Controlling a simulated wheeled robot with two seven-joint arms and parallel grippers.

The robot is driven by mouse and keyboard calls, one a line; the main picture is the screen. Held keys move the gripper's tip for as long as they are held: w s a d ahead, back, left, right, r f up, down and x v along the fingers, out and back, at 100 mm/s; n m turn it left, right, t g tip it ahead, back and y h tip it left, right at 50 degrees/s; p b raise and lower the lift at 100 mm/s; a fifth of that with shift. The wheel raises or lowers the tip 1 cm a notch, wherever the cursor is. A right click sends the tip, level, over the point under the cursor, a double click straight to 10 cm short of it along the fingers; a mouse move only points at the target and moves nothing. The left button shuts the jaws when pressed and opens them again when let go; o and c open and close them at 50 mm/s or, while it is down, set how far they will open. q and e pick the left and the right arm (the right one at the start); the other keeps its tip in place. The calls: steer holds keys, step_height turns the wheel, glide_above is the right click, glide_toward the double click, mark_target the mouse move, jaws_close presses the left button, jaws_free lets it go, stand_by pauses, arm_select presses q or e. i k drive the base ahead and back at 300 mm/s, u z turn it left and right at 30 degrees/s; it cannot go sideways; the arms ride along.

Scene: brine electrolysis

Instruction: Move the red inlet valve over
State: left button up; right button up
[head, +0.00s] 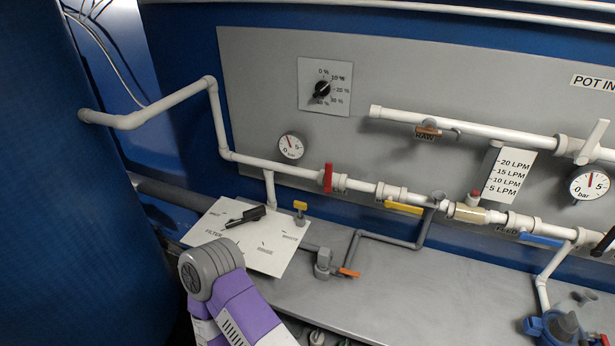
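A valve with a red handle (328,177) sits on the white pipe that runs along the grey panel, left of centre in the head view. Its handle stands upright, across the pipe. No label naming it as the inlet valve can be read beside it. Neither gripper's fingers are in view.
A white filter plate (225,250) with a black lever (246,217) lies behind my arm. Yellow handles (404,208), a blue handle (541,240) and an orange handle (348,272) are nearby. The grey bench (410,300) is mostly clear. A blue tank (60,200) fills the left.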

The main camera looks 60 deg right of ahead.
mark_target(328, 190)
steer(key=i, duration=0.7)
steer(key=z, duration=2.85)
steer(key=i, duration=0.5)
steer(key=u, duration=0.55)
steer(key=k, duration=1.25)
steer(key=u, duration=0.05)
steer(key=i, duration=0.45)
steer(key=u, duration=0.05)
